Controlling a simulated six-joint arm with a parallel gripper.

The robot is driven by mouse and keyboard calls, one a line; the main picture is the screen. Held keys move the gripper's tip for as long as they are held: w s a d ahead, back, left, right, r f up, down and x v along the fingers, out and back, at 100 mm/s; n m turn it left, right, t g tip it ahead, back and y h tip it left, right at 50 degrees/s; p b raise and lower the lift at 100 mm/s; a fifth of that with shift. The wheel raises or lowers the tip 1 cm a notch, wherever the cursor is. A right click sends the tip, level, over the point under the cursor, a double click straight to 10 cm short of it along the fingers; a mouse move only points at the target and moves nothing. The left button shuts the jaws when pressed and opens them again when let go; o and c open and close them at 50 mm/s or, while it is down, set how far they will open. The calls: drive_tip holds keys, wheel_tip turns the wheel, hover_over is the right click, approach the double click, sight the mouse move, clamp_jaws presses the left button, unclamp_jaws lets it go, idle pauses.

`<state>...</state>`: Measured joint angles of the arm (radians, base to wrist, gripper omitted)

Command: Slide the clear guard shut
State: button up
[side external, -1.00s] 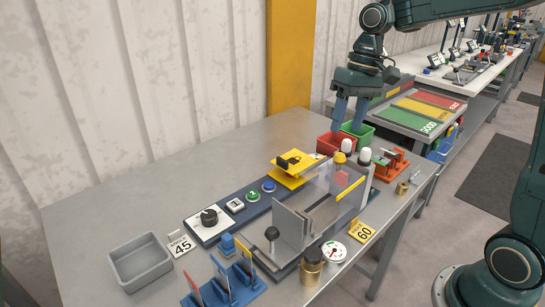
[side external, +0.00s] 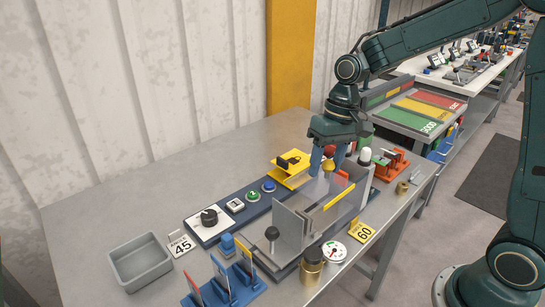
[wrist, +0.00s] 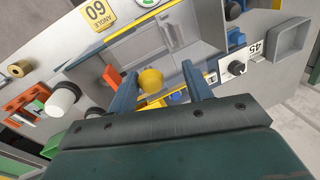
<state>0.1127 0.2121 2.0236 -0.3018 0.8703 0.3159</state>
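The clear guard (side external: 318,190) is a see-through panel over the bender bed, with a yellow strip (side external: 339,197) and a yellow knob (side external: 328,166). It also shows in the wrist view (wrist: 150,45), where its outline is faint. My gripper (side external: 328,165) points down at the knob, with its blue fingers on either side. In the wrist view my gripper (wrist: 161,72) is open, and the yellow knob (wrist: 151,80) sits between the fingers, nearer the left one. A clear gap shows on its right. Whether the left finger touches it I cannot tell.
A white-topped post (side external: 365,154) and an orange clamp (side external: 391,163) stand close on the right. A yellow fixture (side external: 291,168) stands left of my gripper. A black-knobbed lever (side external: 272,233) and a brass cylinder (side external: 312,262) are in front. The rear left bench is clear.

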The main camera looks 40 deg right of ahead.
wheel_tip(320, 180, up, 13)
drive_tip(key=d, duration=0.3)
drive_tip(key=s+a+n+t+h, duration=0.1)
drive_tip(key=s+a+t, duration=0.2)
drive_tip(key=s, duration=1.1)
drive_tip(key=shift+a+t, duration=0.15)
drive_tip(key=shift+t, duration=0.15)
idle(0.5)
drive_tip(key=shift+n, duration=0.3)
drive_tip(key=shift+c, duration=0.2)
drive_tip(key=w+d+n+g+y, duration=0.1)
drive_tip(key=w+d+g, duration=0.3)
drive_tip(key=w, duration=1)
drive_tip(key=shift+w+r+n, duration=0.15)
drive_tip(key=shift+w+n, duration=0.15)
drive_tip(key=shift+n, duration=0.6)
